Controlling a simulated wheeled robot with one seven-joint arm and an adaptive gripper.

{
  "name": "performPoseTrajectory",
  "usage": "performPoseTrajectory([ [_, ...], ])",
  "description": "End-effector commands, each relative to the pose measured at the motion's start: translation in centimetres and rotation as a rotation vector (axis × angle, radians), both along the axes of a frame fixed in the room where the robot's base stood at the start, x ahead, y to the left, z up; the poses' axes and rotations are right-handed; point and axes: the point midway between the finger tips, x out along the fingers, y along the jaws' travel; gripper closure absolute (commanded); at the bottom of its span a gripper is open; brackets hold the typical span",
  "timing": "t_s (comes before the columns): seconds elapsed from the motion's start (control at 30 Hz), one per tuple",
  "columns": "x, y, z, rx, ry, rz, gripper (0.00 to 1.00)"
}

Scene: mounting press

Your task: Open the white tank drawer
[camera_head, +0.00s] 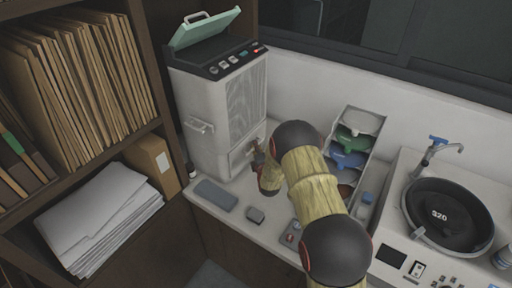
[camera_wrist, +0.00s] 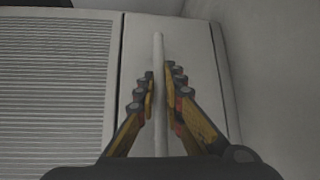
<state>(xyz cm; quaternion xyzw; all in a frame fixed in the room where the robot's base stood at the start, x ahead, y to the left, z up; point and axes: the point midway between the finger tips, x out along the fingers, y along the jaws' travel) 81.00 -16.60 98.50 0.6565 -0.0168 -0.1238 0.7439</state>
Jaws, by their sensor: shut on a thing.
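The white mounting press (camera_head: 212,115) stands upright on the counter at the back left. The white tank drawer (camera_head: 238,158) is low on its front; my gripper (camera_head: 258,160) and arm partly hide it. In the wrist view the drawer's plain pale front (camera_wrist: 198,65) faces me, with a long white bar handle (camera_wrist: 158,50) along it. My gripper (camera_wrist: 160,82) has its yellow and grey fingers on both sides of this bar and is shut on it. How far the drawer stands out from the body is hard to tell.
A ribbed panel (camera_wrist: 55,85) lies left of the drawer front. A tiered rack (camera_head: 358,125) and a polishing machine (camera_head: 450,215) stand to the right, a shelf (camera_head: 140,90) to the left.

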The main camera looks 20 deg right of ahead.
Motion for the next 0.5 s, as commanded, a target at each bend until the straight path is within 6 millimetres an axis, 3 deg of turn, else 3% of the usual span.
performPoseTrajectory([
  [0.33,-0.5,-0.3,-0.2,-0.001,0.003,-0.001,1.0],
  [0.5,-3.2,-2.4,-0.3,0.0,0.003,-0.005,1.0],
])
